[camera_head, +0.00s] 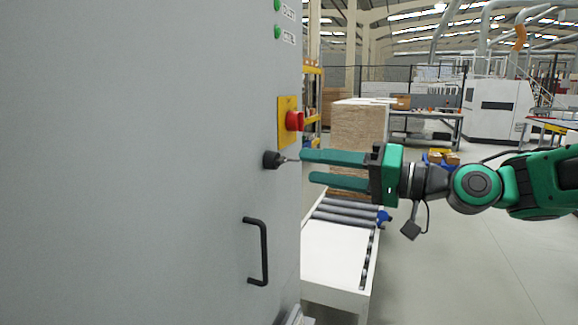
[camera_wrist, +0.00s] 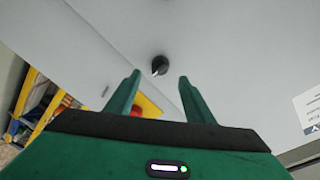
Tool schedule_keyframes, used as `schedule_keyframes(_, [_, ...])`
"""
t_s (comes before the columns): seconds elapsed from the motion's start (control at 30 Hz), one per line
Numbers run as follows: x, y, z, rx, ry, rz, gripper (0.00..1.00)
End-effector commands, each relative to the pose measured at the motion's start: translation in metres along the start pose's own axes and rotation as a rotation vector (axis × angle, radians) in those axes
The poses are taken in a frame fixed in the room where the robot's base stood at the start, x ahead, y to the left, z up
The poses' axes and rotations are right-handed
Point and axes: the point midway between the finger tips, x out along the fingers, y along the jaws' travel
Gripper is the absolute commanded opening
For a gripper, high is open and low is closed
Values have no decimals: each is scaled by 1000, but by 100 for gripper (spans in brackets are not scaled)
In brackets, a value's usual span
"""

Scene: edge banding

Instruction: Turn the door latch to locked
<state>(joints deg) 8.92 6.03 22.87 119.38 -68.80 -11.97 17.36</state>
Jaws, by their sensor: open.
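The door latch (camera_head: 272,160) is a round black knob on the grey cabinet door (camera_head: 150,150), with a thin light-coloured lever pointing out toward my gripper. My gripper (camera_head: 305,167) is green and open, to the right of the latch, its two fingers pointing at the door. In the head view the upper fingertip is close to the lever's end; whether they touch cannot be told. In the wrist view the latch (camera_wrist: 160,64) lies beyond and between the two spread fingertips (camera_wrist: 160,76). Nothing is held.
A red rotary switch (camera_head: 294,121) on a yellow plate sits just above the latch. A black bar handle (camera_head: 264,252) is below it. A roller conveyor (camera_head: 340,220) and a stack of boards (camera_head: 358,130) stand beyond the cabinet's edge. The floor at right is open.

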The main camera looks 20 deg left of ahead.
Motion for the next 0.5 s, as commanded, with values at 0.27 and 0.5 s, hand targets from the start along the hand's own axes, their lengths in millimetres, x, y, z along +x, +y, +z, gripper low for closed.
schedule_keyframes(0.27, [50,-1,1,0,-3,-2,48])
schedule_keyframes(0.5, [74,0,0,-1,-1,1,48])
